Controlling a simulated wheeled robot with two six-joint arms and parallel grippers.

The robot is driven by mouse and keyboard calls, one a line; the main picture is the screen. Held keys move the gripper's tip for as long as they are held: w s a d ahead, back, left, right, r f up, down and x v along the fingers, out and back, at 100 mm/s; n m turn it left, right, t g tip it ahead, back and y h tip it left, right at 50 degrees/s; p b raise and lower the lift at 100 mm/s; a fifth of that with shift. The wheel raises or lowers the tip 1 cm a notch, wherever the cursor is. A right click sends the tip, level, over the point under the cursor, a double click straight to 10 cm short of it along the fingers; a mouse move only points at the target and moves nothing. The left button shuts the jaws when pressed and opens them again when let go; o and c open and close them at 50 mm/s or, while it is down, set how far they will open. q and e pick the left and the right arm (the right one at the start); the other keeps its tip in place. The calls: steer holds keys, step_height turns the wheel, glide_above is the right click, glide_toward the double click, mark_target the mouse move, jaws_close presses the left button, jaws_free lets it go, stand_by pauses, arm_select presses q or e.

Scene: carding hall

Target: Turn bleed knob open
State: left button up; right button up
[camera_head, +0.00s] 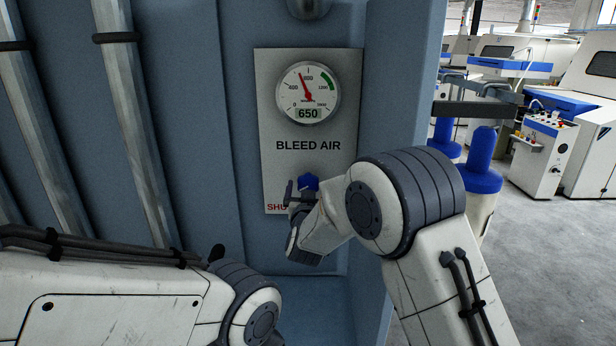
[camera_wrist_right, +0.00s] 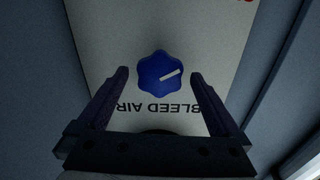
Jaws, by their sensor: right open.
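The blue lobed bleed knob (camera_head: 309,182) sits low on a pale panel (camera_head: 265,130) marked BLEED AIR, partly hidden by my right gripper (camera_head: 299,192). In the right wrist view, which is upside down, the knob (camera_wrist_right: 160,68) shows whole. Its white pointer line points right and slightly up there, toward the corner with a bit of red lettering. My right gripper (camera_wrist_right: 159,76) is open, one finger on each side of the knob in the picture, with gaps beside it. Whether the tips reach its depth I cannot tell. My left arm shows without its gripper.
A round gauge (camera_head: 307,92) above the label reads 650, with its red needle up and slightly left. Red lettering starting SHU (camera_head: 277,207) is partly covered. Pipes (camera_head: 133,120) run down the blue wall at left. Blue-topped cylinders (camera_head: 483,175) and machines stand at right.

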mark_target(308, 187)
steer(key=shift+w+p, duration=0.45)
steer(key=shift+w, duration=1.15)
steer(key=shift+c, duration=0.3)
